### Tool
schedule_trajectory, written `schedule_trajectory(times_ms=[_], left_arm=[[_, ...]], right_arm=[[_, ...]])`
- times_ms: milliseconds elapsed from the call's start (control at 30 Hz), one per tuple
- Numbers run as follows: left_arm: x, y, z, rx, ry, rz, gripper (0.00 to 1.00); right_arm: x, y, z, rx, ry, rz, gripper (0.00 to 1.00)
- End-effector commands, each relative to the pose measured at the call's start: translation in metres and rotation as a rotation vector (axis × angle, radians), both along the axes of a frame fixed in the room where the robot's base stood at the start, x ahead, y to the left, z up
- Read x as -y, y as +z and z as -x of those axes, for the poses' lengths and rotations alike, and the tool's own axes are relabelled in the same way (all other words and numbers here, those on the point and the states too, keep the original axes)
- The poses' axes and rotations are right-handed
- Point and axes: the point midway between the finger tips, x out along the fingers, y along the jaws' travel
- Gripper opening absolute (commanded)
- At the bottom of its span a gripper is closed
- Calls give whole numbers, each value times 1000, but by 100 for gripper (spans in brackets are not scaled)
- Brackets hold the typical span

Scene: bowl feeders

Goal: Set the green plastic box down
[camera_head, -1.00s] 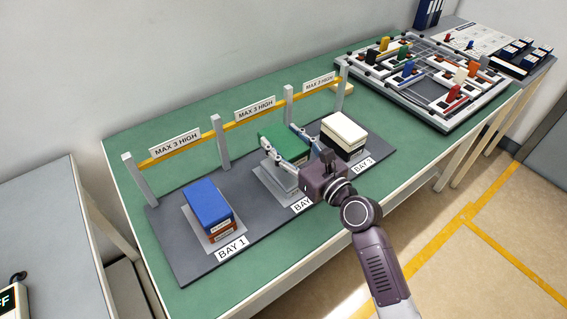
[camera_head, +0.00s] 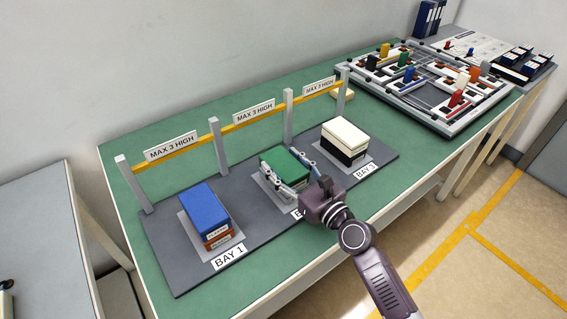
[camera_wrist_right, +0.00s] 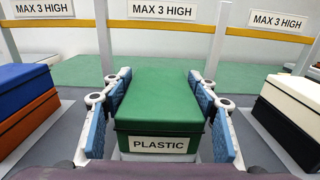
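The green plastic box (camera_head: 287,163) is at the middle bay, over a light grey base or box (camera_wrist_right: 150,158) whose kind I cannot make out. In the right wrist view the green box (camera_wrist_right: 158,95) is level, with its PLASTIC label facing me. Whether the underside of the box touches what is below is hidden. My left gripper is not in view.
Bay 1 on the left holds a blue box (camera_head: 206,208) over a reddish one. Bay 3 on the right holds a white box (camera_head: 345,137) over a black one. Posts with a yellow rail (camera_head: 189,154) and MAX 3 HIGH signs stand behind. Green tabletop is free in front.

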Motion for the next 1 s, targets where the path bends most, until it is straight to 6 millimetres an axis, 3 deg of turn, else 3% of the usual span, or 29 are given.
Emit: schedule_trajectory(times_ms=[100,467,1000], left_arm=[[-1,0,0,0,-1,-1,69],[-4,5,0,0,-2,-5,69],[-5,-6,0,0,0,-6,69]], right_arm=[[0,0,0,0,0,0,69],[0,6,0,1,0,2,69],[59,1,82,-1,0,2,69]])
